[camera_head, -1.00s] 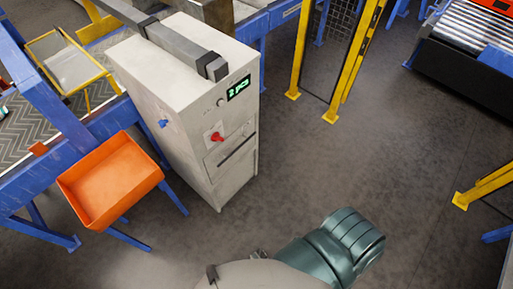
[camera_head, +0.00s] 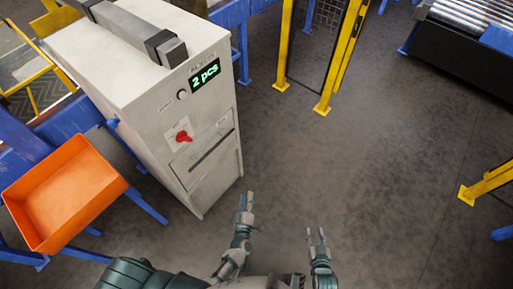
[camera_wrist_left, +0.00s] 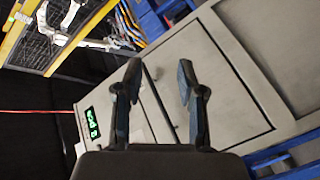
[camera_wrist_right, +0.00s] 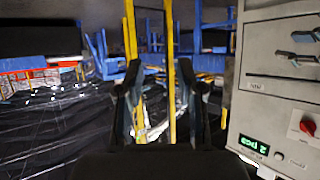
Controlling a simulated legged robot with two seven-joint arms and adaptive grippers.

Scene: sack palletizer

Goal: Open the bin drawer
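The grey cabinet (camera_head: 160,100) stands left of centre in the head view. Its front has a drawer panel (camera_head: 222,135) with a dark horizontal bar or slot (camera_head: 209,155), below a red knob (camera_head: 183,137). My left gripper (camera_head: 247,195) is open and empty, right of the cabinet's lower front in the picture and apart from it. In the left wrist view its open fingers (camera_wrist_left: 158,72) point toward the cabinet front (camera_wrist_left: 180,60). My right gripper (camera_head: 316,235) is open and empty, further right over the floor. In the right wrist view its fingers (camera_wrist_right: 159,75) are apart.
An orange bin (camera_head: 65,195) sits left of the cabinet on a blue frame. A green display (camera_head: 205,74) reads "2 pcs". Yellow posts (camera_head: 335,60) stand behind and a roller conveyor (camera_head: 470,45) is at upper right. The floor right of the cabinet is clear.

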